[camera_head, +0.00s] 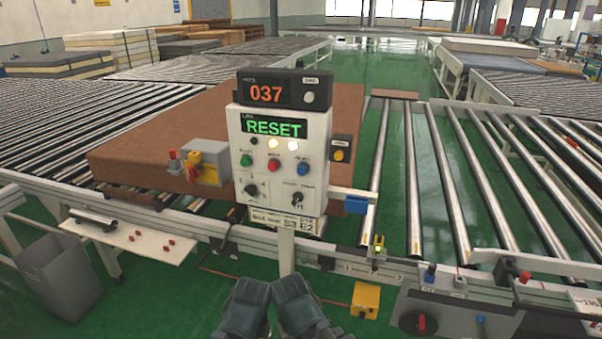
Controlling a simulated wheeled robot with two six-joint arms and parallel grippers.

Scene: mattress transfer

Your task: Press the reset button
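A white control box (260,175) stands on a post at the centre, facing me. Its green display (274,128) reads "RESET". Below two lit lamps are a green button (246,160), a red button (274,165) and a blue button (303,169). Their small labels are too blurred to read surely. My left gripper (249,291) and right gripper (290,287) show as dark shapes side by side at the bottom centre, below the box and apart from its buttons. Their fingers cannot be made out.
A counter (265,94) reading 037 sits on top of the box. A brown mattress (150,150) lies on rollers behind it. A yellow box (365,300) and grey bin (62,280) stand on the floor. The conveyor's front rail (340,255) crosses behind the post.

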